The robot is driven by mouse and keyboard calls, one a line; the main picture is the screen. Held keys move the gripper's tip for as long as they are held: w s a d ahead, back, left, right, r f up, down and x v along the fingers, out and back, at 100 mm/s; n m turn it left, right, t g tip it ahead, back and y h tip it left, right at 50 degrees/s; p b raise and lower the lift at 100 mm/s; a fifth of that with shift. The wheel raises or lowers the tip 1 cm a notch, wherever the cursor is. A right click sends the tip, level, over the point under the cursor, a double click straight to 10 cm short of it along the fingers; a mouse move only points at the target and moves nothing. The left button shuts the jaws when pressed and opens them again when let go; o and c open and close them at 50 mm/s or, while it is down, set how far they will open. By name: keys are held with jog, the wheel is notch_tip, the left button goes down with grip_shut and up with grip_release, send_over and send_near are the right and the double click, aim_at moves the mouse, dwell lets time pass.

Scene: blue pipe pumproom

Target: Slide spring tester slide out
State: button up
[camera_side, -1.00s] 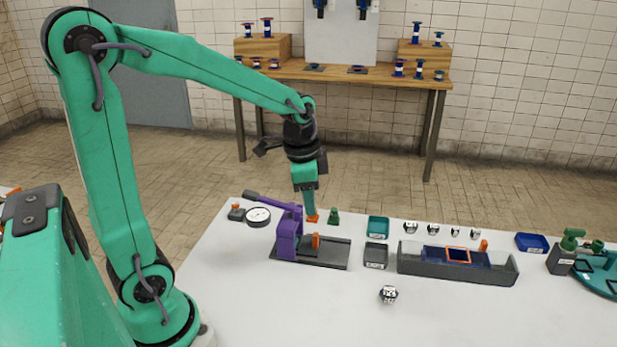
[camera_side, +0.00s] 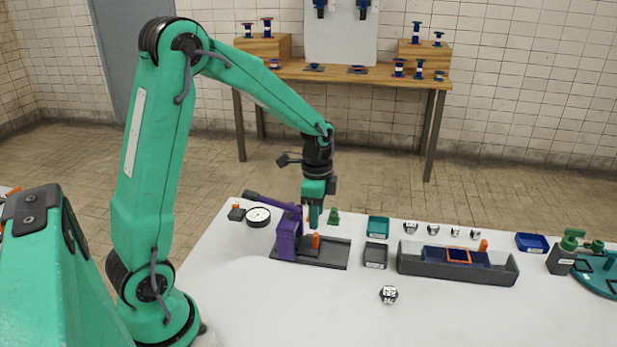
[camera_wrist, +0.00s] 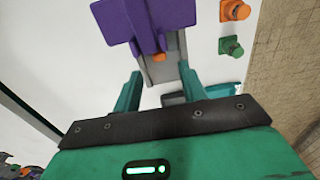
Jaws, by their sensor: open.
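The spring tester (camera_side: 288,236) is a purple press with a long lever on a dark flat base (camera_side: 333,254). A small orange knob (camera_side: 316,240) stands upright on the base beside the purple post. In the wrist view the purple body (camera_wrist: 150,25) is at the top, and the orange knob (camera_wrist: 157,58) shows just beyond my fingers. My gripper (camera_wrist: 158,84) is open with nothing between its fingers. In the side view my gripper (camera_side: 315,224) points down just above and behind the knob, apparently apart from it. The slide's lower parts are partly hidden.
A round dial gauge (camera_side: 258,216) lies left of the tester. A green piece (camera_side: 333,217) stands behind it. Teal (camera_side: 377,226) and grey (camera_side: 376,256) trays and a long grey bin (camera_side: 455,268) are to the right. The front table is mostly clear.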

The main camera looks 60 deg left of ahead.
aim_at(316, 234)
jog(key=shift+f, duration=3.5)
grip_shut()
